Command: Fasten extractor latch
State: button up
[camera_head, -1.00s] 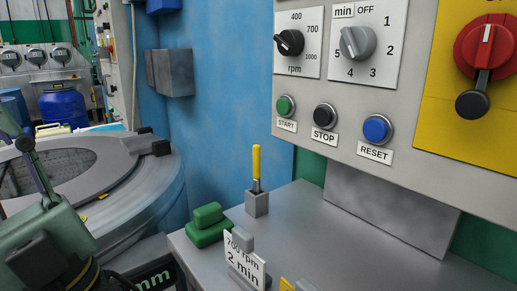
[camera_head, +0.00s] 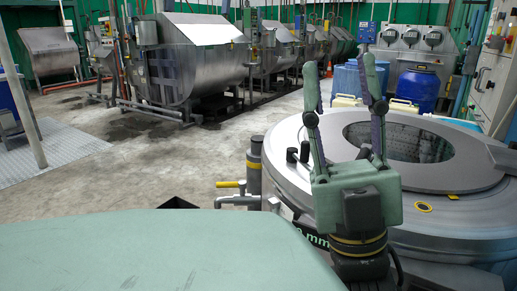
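The extractor is a round grey metal machine (camera_head: 455,228) at the right, with a flat lid that has an oval window (camera_head: 398,142). Its lid looks lowered onto the drum. A dark knobbed fitting (camera_head: 292,155) sits at the lid's left edge, partly behind my gripper; I cannot tell if it is the latch or how it is set. My gripper (camera_head: 342,75) points up in front of the extractor, its two fingers spread wide with nothing between them. It appears apart from the fitting.
A post with a yellow-handled tap (camera_head: 229,184) stands left of the extractor. Blue drums (camera_head: 417,90) stand behind it. Large steel dyeing machines (camera_head: 190,65) line the back. The concrete floor (camera_head: 110,190) at left is open. My own pale green body part fills the lower left.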

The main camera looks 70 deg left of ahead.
aim_at(292, 156)
jog(key=u, duration=1.85)
